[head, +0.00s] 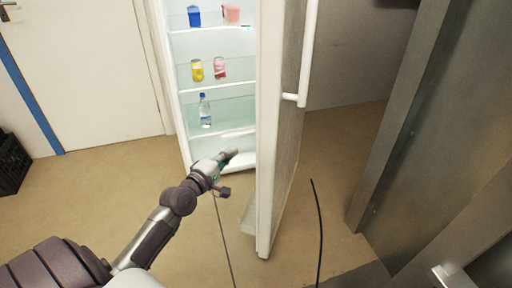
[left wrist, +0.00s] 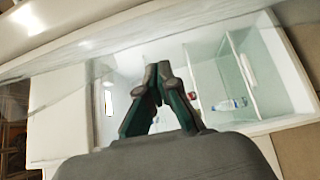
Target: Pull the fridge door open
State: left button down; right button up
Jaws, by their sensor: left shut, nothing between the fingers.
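The fridge (head: 213,45) stands open at the top centre of the head view, its lit shelves showing. Its door (head: 266,150) is swung out towards me, its edge facing me. The white handle (head: 304,60) is on the door's outer, right-hand side. My left gripper (head: 234,153) is shut and empty, left of the door on its inner side, in front of the lower fridge opening. I cannot tell whether it touches the door. In the left wrist view, the gripper's fingers (left wrist: 158,72) meet at the tips before the open fridge interior (left wrist: 205,80). My right gripper is not in view.
A water bottle (head: 205,111), a yellow can (head: 197,70), a pink can (head: 219,67) and a blue container (head: 194,16) stand on the shelves. A black crate (head: 12,165) is at far left. A grey panel (head: 410,110) rises at right. The floor left of the fridge is clear.

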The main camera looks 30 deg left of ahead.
pick_arm(q)
jog(key=w+d, duration=0.3)
jog(key=w, duration=0.5)
jog(key=shift+w+d+b, duration=0.25)
jog(key=shift+d+b, duration=0.15)
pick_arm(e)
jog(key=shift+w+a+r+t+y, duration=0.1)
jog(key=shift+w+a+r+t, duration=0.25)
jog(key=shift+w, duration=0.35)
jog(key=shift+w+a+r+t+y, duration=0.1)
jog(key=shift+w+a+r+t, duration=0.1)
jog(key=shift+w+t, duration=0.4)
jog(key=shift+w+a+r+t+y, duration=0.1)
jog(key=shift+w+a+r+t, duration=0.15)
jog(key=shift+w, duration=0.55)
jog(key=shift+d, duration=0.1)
